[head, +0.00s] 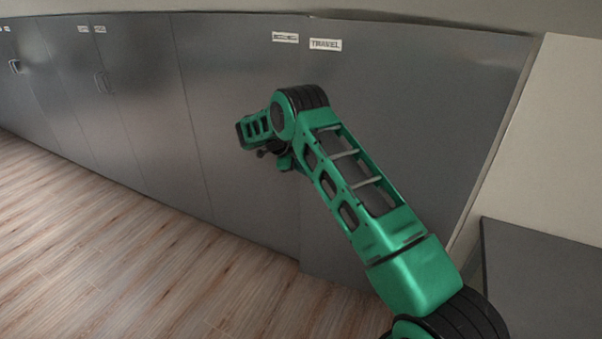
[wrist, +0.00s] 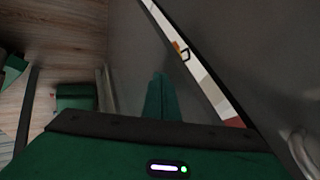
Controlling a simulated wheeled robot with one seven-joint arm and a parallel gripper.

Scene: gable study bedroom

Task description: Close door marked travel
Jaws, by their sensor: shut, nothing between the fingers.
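The grey door marked TRAVEL (head: 430,110) is at the right end of a cabinet row in the head view, its white label (head: 325,44) at the upper left corner. Its edges are out of line with the neighbouring door, so it looks slightly ajar. The wrist view shows a narrow slanting gap (wrist: 212,88) between grey panels, with a pale interior behind it. My gripper (wrist: 160,78) is shut and empty, close to the panels by the gap. Whether it touches them I cannot tell. In the head view my arm hides the gripper and part of the door.
A neighbouring grey door (head: 235,110) with a small label stands left of it, and more doors with handles (head: 102,82) continue left. A metal handle (wrist: 303,152) shows in the wrist view. A dark low surface (head: 545,280) is at right. The wooden floor (head: 110,250) is clear.

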